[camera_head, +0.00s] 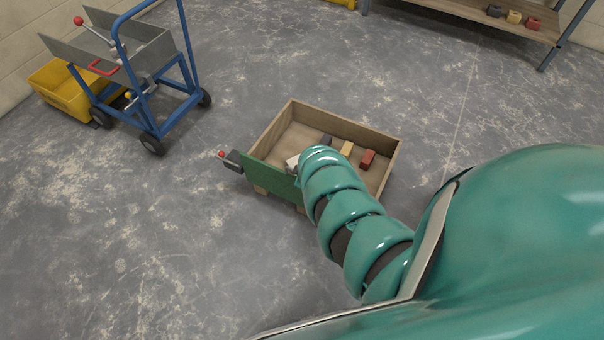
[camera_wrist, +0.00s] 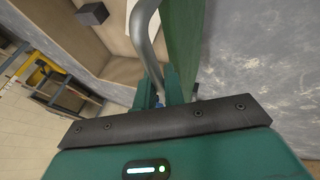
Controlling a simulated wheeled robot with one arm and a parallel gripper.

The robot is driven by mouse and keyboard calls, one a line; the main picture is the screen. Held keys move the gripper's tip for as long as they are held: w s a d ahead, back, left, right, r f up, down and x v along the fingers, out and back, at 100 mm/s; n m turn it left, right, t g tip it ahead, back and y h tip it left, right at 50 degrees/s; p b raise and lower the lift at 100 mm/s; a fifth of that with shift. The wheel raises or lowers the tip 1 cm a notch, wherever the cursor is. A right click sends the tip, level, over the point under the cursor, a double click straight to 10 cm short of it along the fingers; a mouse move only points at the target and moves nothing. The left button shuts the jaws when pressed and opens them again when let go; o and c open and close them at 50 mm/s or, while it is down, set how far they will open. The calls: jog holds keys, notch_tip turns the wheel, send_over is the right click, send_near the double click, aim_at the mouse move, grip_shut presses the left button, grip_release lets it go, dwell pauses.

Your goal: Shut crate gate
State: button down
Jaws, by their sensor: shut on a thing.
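The wooden crate (camera_head: 346,122) sits on the floor in the middle of the head view, with blocks inside. Its green gate (camera_head: 264,178) stands upright along the near side, its right part hidden by my arm. I cannot tell whether a gap remains at its hidden end. A dark latch (camera_head: 233,161) with a red knob is at the gate's left end. In the wrist view, my gripper (camera_wrist: 160,92) is shut on a curved grey metal handle (camera_wrist: 147,38) beside the green gate (camera_wrist: 183,42). My gripper is hidden behind my arm in the head view.
Inside the crate are a red block (camera_head: 367,159), a yellow block (camera_head: 346,148) and a dark block (camera_head: 326,141). A blue trolley (camera_head: 150,110) and yellow tub (camera_head: 64,92) stand at the upper left. A shelf (camera_head: 480,18) stands at the back right. Floor left of the crate is clear.

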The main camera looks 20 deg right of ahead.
jog(key=shift+d+r, duration=0.1)
jog(key=shift+d, duration=0.15)
jog(key=c, duration=1.5)
grip_release()
jog(key=shift+w, duration=0.1)
jog(key=shift+a, duration=0.1)
jog(key=shift+s+r+p, duration=0.2)
jog(key=shift+r+p, duration=0.05)
jog(key=shift+p, duration=0.05)
jog(key=shift+p+v, duration=5.45)
jog(key=shift+v, duration=2.9)
jog(key=shift+w, duration=0.1)
